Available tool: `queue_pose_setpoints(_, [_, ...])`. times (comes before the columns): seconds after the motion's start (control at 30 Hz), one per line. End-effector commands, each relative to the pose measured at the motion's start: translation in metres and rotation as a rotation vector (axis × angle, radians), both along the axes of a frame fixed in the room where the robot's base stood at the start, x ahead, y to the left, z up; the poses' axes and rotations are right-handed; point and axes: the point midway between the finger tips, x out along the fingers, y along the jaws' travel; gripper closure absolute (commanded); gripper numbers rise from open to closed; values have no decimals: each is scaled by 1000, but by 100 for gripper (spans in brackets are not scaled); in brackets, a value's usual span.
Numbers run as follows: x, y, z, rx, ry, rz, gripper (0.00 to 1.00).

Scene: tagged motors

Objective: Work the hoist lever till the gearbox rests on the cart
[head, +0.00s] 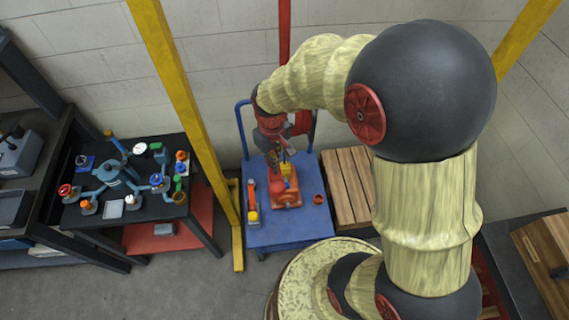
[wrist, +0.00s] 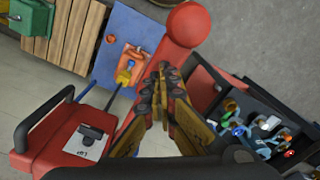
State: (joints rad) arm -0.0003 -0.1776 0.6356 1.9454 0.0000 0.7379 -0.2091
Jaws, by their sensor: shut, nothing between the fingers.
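The hoist is a red housing (wrist: 75,135) with a label, at the left of the wrist view. Its red lever ends in a round red knob (wrist: 188,25). My gripper (wrist: 161,78) is shut and empty, its fingertips just below the knob, close to the lever; I cannot tell whether they touch it. In the head view my gripper (head: 280,150) is above the far part of the blue cart (head: 290,236). The orange-red gearbox (head: 288,199) is over the cart's middle, with a yellow hook (wrist: 124,75) above it. Any gap beneath the gearbox cannot be made out.
A red container (head: 251,193) and a small orange cup (head: 318,199) are on the cart. Yellow posts (head: 190,110) frame the area. A black table (head: 120,220) with several small parts stands at left. A wooden pallet (head: 348,190) lies right of the cart.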

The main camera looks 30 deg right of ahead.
Motion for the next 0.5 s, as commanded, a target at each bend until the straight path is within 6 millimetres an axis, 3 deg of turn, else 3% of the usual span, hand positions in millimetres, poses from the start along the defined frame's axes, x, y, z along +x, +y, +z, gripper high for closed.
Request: queue_pose_setpoints(0.5, [-5, 1, -26, 0, 1, 1, 100])
